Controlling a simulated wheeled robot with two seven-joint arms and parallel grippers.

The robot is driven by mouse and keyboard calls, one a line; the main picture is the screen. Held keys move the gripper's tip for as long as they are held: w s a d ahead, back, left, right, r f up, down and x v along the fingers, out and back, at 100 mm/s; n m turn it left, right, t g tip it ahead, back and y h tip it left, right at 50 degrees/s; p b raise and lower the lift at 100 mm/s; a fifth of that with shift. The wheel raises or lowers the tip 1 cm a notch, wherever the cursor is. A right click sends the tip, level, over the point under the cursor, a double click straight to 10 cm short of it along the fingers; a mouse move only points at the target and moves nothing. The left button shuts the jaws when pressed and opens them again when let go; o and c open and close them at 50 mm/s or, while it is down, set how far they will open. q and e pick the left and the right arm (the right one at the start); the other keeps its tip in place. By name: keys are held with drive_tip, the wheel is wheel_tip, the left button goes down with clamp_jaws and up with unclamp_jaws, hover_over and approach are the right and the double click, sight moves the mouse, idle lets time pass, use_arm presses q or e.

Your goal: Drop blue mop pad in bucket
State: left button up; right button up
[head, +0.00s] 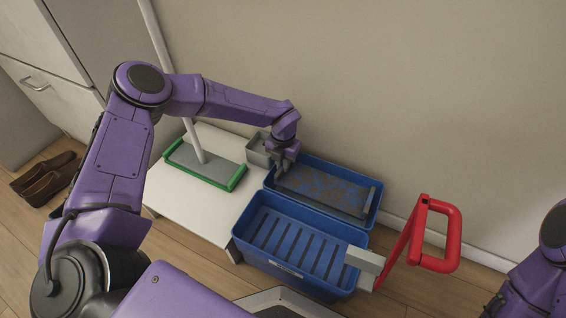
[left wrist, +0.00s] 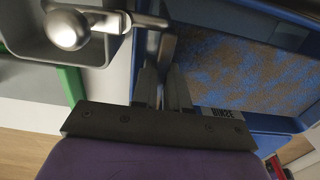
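The blue mop pad (head: 322,184), stained brown, lies in the rear blue compartment (head: 372,207) behind the slotted blue front bin (head: 258,255). It fills the right of the left wrist view (left wrist: 245,75). My left gripper (head: 288,160) points down at the left end of the rear compartment, beside the pad. In the left wrist view its fingers (left wrist: 161,75) are close together around or beside the end of a thin grey metal lever (left wrist: 168,45). I cannot tell whether they grip it. My right arm shows only at the lower right edge; its gripper is out of view.
A small grey box (head: 258,150) adjoins the left gripper. A mop head with green ends (head: 205,166) stands on a white board (head: 170,205), its pole rising. A red handle (head: 440,263) sticks up at the bucket's right. Brown shoes (head: 45,172) lie far left.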

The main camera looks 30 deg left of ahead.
use_arm(q)
drive_tip(key=o, duration=0.5)
drive_tip(key=shift+r, duration=0.1)
wheel_tip(320, 180, up, 10)
drive_tip(key=p, duration=0.4)
drive_tip(key=shift+r+p, duration=0.15)
drive_tip(key=shift+p, duration=0.2)
use_arm(e)
drive_tip(key=r, duration=0.1)
drive_tip(key=w+r+m+t+h, duration=0.1)
drive_tip(key=r, duration=0.1)
drive_tip(key=w+r+t, duration=0.1)
drive_tip(key=shift+d+r+m, duration=0.35)
drive_tip(key=shift+m, duration=0.05)
